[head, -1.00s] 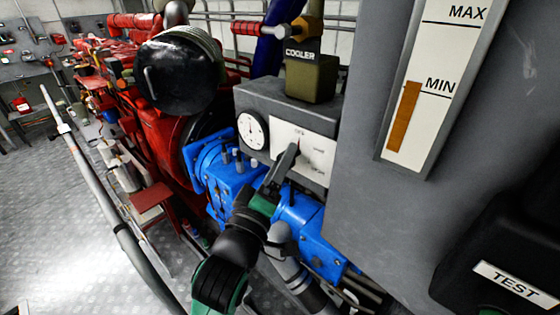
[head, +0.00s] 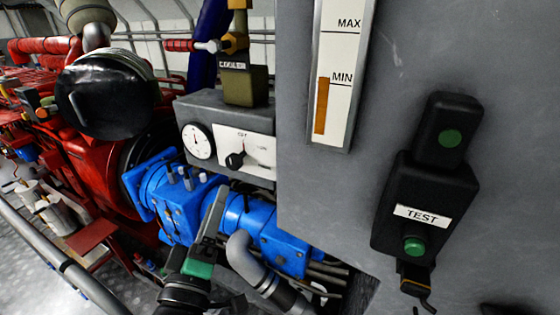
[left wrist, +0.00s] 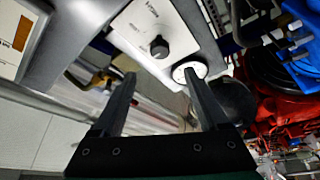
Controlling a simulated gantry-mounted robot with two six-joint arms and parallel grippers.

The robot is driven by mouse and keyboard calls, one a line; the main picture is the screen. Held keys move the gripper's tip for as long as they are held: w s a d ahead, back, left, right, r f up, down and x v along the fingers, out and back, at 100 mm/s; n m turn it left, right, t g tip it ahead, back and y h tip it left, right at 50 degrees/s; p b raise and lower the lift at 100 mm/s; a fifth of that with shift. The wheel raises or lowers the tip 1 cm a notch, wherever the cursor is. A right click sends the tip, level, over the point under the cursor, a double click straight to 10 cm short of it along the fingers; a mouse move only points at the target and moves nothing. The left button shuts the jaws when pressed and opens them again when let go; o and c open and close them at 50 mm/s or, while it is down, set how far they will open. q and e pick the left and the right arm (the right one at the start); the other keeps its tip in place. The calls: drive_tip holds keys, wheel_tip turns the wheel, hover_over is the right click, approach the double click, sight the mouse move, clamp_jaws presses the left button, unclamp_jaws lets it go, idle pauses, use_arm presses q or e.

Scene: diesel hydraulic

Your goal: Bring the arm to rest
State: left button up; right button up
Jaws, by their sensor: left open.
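My left gripper (head: 219,195) is in front of the blue pump housing (head: 165,205) in the head view, below the grey control box. In the left wrist view the gripper (left wrist: 160,75) has its two dark fingers spread apart with nothing between them. The black rotary knob (head: 236,160) sits on the white plate of the control box, clear of the fingers. The knob also shows in the left wrist view (left wrist: 159,47), beyond the fingertips. My right gripper is in neither view.
A round gauge (head: 198,141) is left of the knob. A grey cabinet (head: 310,190) stands at the right with a MIN/MAX level gauge (head: 336,110) and a black TEST box (head: 420,200). A red engine (head: 90,170) fills the left. A grey rail (head: 60,262) crosses the lower left.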

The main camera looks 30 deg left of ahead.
use_arm(q)
drive_tip(key=s+d+r+m+t+h, duration=0.25)
drive_tip(key=r+m, duration=0.35)
drive_tip(key=r, duration=0.3)
drive_tip(key=s+d+r+m+t+h, duration=0.25)
drive_tip(key=d+r+m+h, duration=0.2)
drive_tip(key=r, duration=0.35)
drive_tip(key=s+d+r+m+t+h, duration=0.2)
drive_tip(key=d+r+m+t+h, duration=0.1)
drive_tip(key=r+m, duration=0.5)
wheel_tip(320, 180, down, 62)
drive_tip(key=n+b, duration=0.1)
drive_tip(key=b, duration=6.1)
drive_tip(key=shift+a+b, duration=0.25)
drive_tip(key=shift+b, duration=0.1)
drive_tip(key=shift+n, duration=0.25)
